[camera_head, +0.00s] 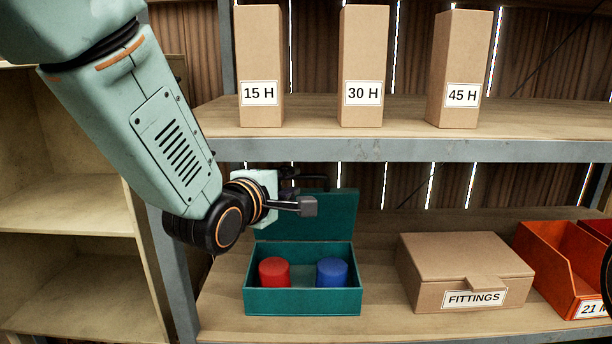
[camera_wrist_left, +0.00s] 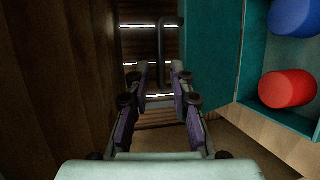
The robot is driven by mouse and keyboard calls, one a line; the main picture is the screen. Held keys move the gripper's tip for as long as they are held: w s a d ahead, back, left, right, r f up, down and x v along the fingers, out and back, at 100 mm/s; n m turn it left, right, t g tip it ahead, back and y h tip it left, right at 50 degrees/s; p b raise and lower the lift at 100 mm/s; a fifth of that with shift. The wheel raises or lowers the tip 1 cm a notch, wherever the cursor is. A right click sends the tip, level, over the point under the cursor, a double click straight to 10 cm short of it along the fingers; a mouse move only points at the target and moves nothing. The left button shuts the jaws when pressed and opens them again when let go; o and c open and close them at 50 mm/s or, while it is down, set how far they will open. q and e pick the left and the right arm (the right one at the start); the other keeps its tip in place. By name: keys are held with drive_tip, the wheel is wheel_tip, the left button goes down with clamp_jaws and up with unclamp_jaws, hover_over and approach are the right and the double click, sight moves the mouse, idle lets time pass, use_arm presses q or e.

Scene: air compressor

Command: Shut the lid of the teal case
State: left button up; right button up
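The teal case (camera_head: 303,301) stands on the lower shelf with its lid (camera_head: 340,217) raised upright at the back. A red cylinder (camera_head: 274,271) and a blue cylinder (camera_head: 332,271) stand inside. My left gripper (camera_head: 308,192) is in front of the lid's upper left part in the head view and hides some of it. My right gripper is not in view.
A cardboard FITTINGS box (camera_head: 465,270) stands right of the case, then orange bins (camera_head: 550,265). The upper shelf (camera_head: 400,150) runs above, bearing three tall cartons. A grey post (camera_head: 170,265) stands left of the case. Bare shelf lies between case and FITTINGS box.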

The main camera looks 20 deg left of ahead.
sight(303, 177)
use_arm(q)
drive_tip(key=x, duration=0.5)
drive_tip(key=shift+a+f, duration=0.2)
drive_tip(key=shift+a, duration=0.15)
drive_tip(key=shift+w+d, duration=0.55)
drive_tip(key=shift+w, duration=0.3)
drive_tip(key=shift+w+d, duration=0.1)
drive_tip(key=shift+d, duration=0.1)
drive_tip(key=shift+w+a, duration=0.1)
drive_tip(key=shift+a, duration=0.15)
drive_tip(key=shift+w+a+f, duration=0.15)
drive_tip(key=shift+w+a, duration=0.1)
drive_tip(key=shift+s+d, duration=0.15)
drive_tip(key=shift+d, duration=0.25)
drive_tip(key=c, duration=0.4)
drive_tip(key=shift+a, duration=0.15)
clamp_jaws()
